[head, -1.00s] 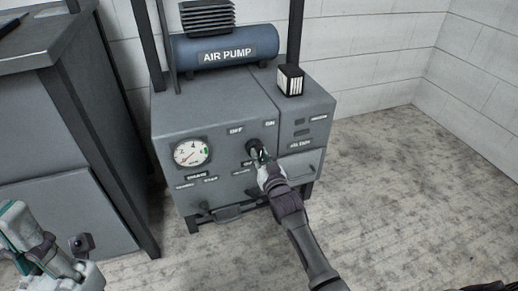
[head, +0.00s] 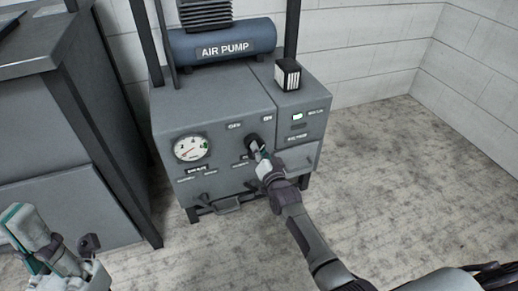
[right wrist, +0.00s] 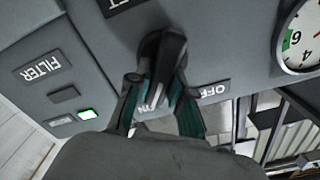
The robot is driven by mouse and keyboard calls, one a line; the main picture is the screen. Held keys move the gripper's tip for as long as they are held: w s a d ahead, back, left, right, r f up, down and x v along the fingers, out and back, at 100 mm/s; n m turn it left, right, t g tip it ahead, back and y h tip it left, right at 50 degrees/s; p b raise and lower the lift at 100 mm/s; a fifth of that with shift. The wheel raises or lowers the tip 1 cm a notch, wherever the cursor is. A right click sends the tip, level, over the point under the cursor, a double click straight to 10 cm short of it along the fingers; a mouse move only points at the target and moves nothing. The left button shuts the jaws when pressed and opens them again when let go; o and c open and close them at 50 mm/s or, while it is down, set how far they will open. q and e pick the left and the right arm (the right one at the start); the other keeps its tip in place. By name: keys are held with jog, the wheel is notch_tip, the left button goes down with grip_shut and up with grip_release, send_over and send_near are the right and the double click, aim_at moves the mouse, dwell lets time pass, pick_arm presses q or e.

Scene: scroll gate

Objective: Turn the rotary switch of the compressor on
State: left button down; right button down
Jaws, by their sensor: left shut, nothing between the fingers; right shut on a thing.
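The compressor (head: 215,110) is a grey box labelled AIR PUMP with a blue tank on top. Its black rotary switch (head: 252,142) sits on the front below the OFF and ON labels. My right gripper (head: 259,155) is shut on the switch knob, which also shows in the right wrist view (right wrist: 168,62) between the two fingers. My left gripper (head: 20,222) is shut and empty at the lower left, away from the compressor.
A round pressure gauge (head: 191,149) is left of the switch. A grey cabinet (head: 60,150) stands to the left. A small black and white block (head: 288,75) is on the compressor's top right. The floor on the right is clear.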

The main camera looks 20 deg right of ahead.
jog(key=c, duration=1)
grip_release()
jog(key=shift+c, duration=0.2)
jog(key=s, duration=1.2)
jog(key=shift+d, duration=0.2)
